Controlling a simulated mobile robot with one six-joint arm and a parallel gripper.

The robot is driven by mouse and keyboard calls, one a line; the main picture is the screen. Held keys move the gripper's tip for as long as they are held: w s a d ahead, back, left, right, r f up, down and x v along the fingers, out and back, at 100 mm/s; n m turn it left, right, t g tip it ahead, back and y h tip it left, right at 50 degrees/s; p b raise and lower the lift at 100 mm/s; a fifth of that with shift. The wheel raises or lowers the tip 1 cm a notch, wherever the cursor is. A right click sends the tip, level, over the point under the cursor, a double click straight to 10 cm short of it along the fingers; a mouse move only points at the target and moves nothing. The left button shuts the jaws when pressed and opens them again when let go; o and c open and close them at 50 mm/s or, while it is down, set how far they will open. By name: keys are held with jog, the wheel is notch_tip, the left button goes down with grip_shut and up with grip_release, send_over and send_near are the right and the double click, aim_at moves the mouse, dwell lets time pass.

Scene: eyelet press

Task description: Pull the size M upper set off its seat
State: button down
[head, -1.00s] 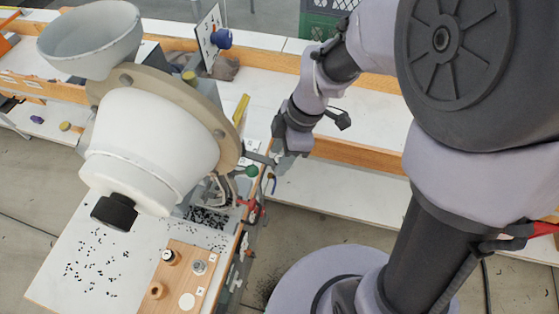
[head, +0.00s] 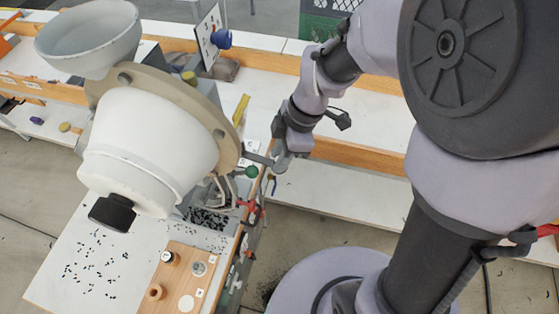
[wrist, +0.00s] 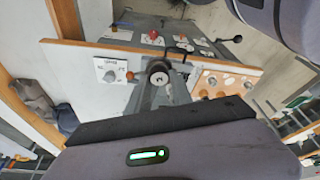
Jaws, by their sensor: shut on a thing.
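My gripper (wrist: 160,85) is shut on a dark round piece (wrist: 159,78) with a pale mark on its face, which I take for the size M upper set. The mark is too small to read for certain. In the head view my gripper (head: 268,160) reaches left to the side of the press (head: 150,145), a big white housing with a tan flange. The housing hides the held piece and its seat there. I cannot tell whether the piece is still touching its seat.
A wooden board (head: 180,305) with several round parts lies on the white bench top; it also shows in the wrist view (wrist: 204,80). Small black bits are scattered on the bench. A green ball knob (head: 252,172) and red fitting (head: 246,205) are close below my gripper.

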jog(key=shift+r+p, duration=0.45)
jog(key=shift+r, duration=0.3)
jog(key=shift+r+p, duration=2.05)
jog(key=shift+r, duration=0.9)
